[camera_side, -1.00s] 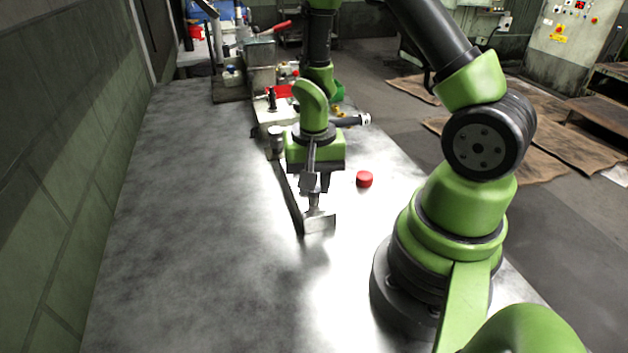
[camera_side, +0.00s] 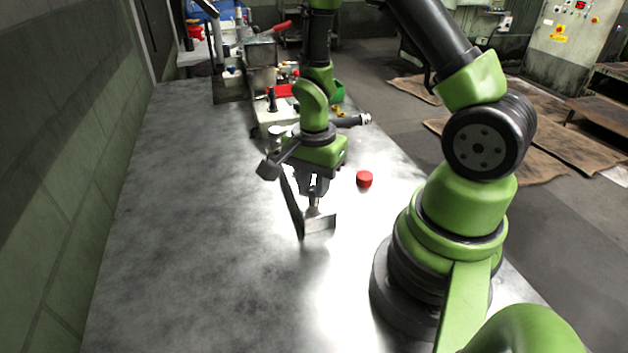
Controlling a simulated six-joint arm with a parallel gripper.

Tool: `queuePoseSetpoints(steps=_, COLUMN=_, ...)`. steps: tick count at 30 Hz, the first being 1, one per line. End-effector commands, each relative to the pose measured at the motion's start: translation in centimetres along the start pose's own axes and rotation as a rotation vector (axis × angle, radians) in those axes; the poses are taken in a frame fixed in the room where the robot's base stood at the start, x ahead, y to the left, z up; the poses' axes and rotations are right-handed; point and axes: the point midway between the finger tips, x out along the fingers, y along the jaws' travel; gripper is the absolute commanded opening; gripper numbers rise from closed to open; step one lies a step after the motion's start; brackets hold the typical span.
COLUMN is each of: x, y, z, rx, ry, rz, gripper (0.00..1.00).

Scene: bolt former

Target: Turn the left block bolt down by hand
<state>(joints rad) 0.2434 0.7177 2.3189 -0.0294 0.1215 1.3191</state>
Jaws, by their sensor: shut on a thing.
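My gripper (camera_side: 314,186) points down over a grey metal block (camera_side: 319,226) on the steel table. Its fingers are shut on the left block bolt, a small metal piece (camera_side: 314,202) that shows just below the fingertips, above the block. The fingers hide most of the bolt, so I cannot tell how deep it sits. A long dark plate edge (camera_side: 291,205) runs back from the block's left side.
A red round cap (camera_side: 364,179) stands on the table right of my gripper. Vises and tools (camera_side: 275,110) crowd the table's far end. The steel table (camera_side: 190,220) is bare on the left.

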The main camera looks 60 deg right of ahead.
Motion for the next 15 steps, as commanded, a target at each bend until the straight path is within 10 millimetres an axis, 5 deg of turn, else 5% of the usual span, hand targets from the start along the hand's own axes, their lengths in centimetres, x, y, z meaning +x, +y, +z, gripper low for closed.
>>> queuePoseSetpoints(steps=12, x=-0.06, y=-0.03, z=-0.03, rx=0.009, ry=0.0, rz=-0.002, gripper=0.02)
queuePoseSetpoints(steps=13, x=-0.06, y=-0.03, z=-0.03, rx=0.008, ry=0.0, rz=-0.002, gripper=0.28)
queuePoseSetpoints(steps=15, x=-0.06, y=-0.03, z=-0.03, rx=0.008, ry=0.0, rz=-0.002, gripper=0.44)
